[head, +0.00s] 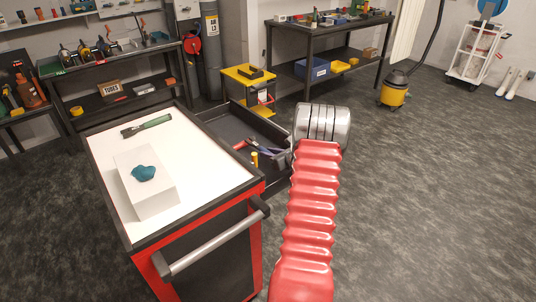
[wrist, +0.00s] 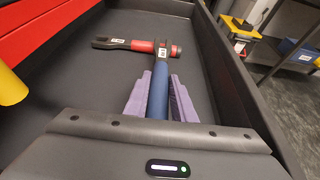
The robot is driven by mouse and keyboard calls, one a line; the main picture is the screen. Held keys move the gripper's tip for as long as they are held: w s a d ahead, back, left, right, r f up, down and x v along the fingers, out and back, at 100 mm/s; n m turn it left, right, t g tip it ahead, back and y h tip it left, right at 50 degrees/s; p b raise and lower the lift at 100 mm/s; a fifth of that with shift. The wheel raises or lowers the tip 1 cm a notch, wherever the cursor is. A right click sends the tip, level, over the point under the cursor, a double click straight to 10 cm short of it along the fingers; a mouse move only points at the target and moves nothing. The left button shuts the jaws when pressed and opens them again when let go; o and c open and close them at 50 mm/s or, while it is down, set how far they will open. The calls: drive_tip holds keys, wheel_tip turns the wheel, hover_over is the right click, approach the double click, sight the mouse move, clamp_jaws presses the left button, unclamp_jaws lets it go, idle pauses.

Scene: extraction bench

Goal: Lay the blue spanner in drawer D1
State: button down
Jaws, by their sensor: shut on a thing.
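The blue spanner (wrist: 158,92) has a blue handle and a dark far end. My gripper (wrist: 160,80), with purple fingers, is shut on its handle in the wrist view. The spanner points away from me over the open dark drawer (wrist: 85,80), its far end overlapping a red and black tool (wrist: 140,45) lying crosswise there. I cannot tell if they touch. The drawer (head: 222,122) also shows in the head view, right of the cart; the spanner (head: 262,149) is small there. My wrist partly hides the drawer. No D1 label is readable.
The white cart top (head: 204,167) carries a white block (head: 143,198) with a teal lump (head: 143,173) and a green-handled tool (head: 147,126). A yellow object (wrist: 10,86) stands at the wrist view's left edge. Open floor lies to the right.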

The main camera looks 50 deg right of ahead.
drive_tip(key=shift+f, duration=0.5)
drive_tip(key=c, duration=1.5)
unclamp_jaws()
drive_tip(key=shift+r, duration=0.1)
drive_tip(key=shift+r, duration=0.65)
drive_tip(key=v, duration=1.2)
drive_tip(key=shift+f, duration=0.15)
drive_tip(key=shift+s, duration=0.1)
